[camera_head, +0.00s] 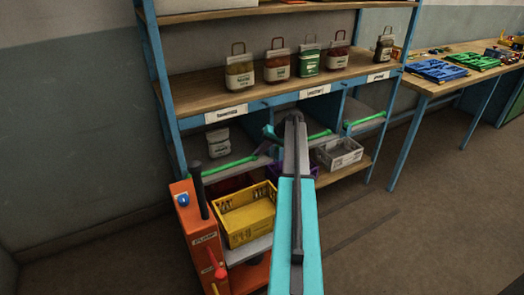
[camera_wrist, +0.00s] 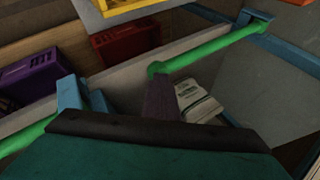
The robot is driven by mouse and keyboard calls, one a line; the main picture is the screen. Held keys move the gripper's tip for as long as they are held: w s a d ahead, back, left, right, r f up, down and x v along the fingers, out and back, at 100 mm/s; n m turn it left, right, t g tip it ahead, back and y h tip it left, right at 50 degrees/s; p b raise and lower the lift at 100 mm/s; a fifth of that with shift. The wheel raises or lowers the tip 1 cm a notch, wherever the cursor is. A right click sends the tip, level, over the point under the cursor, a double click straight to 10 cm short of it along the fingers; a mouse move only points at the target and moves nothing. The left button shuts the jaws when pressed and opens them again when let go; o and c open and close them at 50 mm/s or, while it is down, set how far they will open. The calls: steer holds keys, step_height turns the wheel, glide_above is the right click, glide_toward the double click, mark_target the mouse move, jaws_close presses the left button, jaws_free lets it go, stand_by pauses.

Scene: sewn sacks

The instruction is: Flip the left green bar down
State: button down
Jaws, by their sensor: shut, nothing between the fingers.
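In the wrist view this bar (camera_wrist: 212,50) slants up to the right. My gripper (camera_head: 262,152) is at the bar's right end, partly hiding it. In the wrist view my shut, empty fingers (camera_wrist: 161,92) overlap the bar's near end; I cannot tell whether they touch it. The middle green bar (camera_head: 320,134) and right green bar (camera_head: 366,120) show further right. The middle bar also shows at left in the wrist view (camera_wrist: 30,134).
A yellow crate (camera_head: 246,237), a purple crate (camera_head: 308,171) and a grey crate (camera_head: 339,163) are lower. A table (camera_head: 437,83) stands at right.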

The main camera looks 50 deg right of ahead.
steer(key=d+v, duration=0.1)
steer(key=v, duration=1.1)
steer(key=shift+d+f, duration=0.35)
steer(key=shift+d, duration=0.05)
